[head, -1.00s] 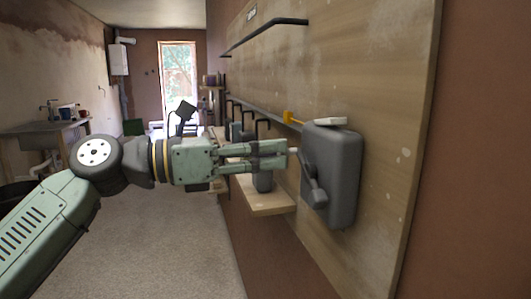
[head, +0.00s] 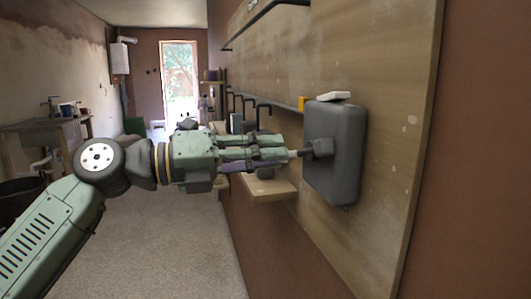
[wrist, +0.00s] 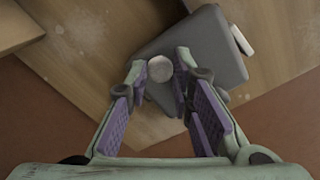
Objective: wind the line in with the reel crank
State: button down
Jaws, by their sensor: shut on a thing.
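The reel is a grey rounded box (head: 336,150) mounted on the wooden board to the right. Its dark crank arm (head: 320,148) stands out from the near face, with a short pale knob (head: 294,154) pointing left. My gripper (head: 287,154) reaches in level from the left and is shut on the knob. In the wrist view the round knob end (wrist: 160,69) sits between the two purple-padded fingers (wrist: 161,66), with the grey box (wrist: 205,50) behind it. The fingers hide part of the crank. I cannot make out the line.
The wooden board (head: 390,140) runs along the right wall. Black hooks (head: 263,108) and a small wooden shelf (head: 270,190) are behind my gripper. The floor (head: 170,240) is open.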

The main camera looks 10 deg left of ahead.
jog(key=shift+s+d+f+n+b, duration=0.2)
jog(key=shift+s+f+n, duration=0.3)
jog(key=shift+n, duration=1.15)
jog(key=shift+s+d+f+n+b, duration=0.15)
jog(key=shift+s+f+n, duration=0.3)
jog(key=shift+n, duration=1.15)
jog(key=shift+s+d+f+n+b, duration=0.2)
jog(key=shift+s+f+n, duration=0.3)
jog(key=shift+n, duration=1.15)
jog(key=shift+w+f, duration=0.1)
jog(key=c, duration=1.4)
grip_release()
jog(key=shift+a, duration=0.15)
jog(key=v, duration=1.1)
jog(key=shift+a, duration=0.4)
